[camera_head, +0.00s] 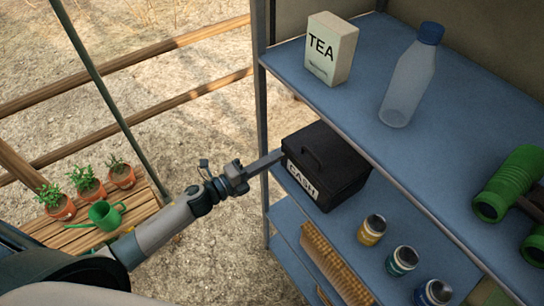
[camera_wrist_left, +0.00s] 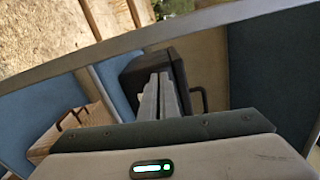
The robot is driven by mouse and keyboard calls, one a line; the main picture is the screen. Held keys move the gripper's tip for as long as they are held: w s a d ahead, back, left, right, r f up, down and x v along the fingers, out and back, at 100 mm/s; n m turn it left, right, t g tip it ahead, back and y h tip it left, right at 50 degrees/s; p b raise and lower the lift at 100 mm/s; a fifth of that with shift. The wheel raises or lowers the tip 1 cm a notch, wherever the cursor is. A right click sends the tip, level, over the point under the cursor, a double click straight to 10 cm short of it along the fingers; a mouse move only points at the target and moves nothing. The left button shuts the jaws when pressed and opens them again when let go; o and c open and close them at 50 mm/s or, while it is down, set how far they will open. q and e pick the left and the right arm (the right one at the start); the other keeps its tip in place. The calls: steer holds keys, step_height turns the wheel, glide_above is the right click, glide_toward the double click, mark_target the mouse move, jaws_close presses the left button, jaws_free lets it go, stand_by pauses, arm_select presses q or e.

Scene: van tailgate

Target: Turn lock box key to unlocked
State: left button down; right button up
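The lock box is a black box (camera_head: 325,160) with a top handle and a white CASH label, standing on the middle blue shelf. It also shows in the left wrist view (camera_wrist_left: 178,62), where a dark handle sticks out at its right. My left gripper (camera_head: 280,156) reaches in from the left, its fingertips at the box's left side. In the left wrist view the two grey fingers (camera_wrist_left: 160,78) lie close together and point at the box. Whether they touch it I cannot tell. I see no key; the fingertips may hide it. My right gripper is not in view.
The upper shelf (camera_head: 350,85) overhangs the box and holds a TEA carton (camera_head: 331,48), a clear bottle (camera_head: 408,85) and green binoculars (camera_head: 508,185). Several small jars (camera_head: 372,230) stand right of the box. A metal post (camera_head: 262,100) rises close beside my gripper. Potted plants stand lower left.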

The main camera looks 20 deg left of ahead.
arm_select(q)
steer(key=shift+n, duration=0.6)
steer(key=c, duration=2)
jaws_free()
steer(key=shift+s+a, duration=0.1)
steer(key=shift+b+v, duration=3.15)
steer(key=shift+v, duration=5.45)
steer(key=shift+a+f, duration=0.1)
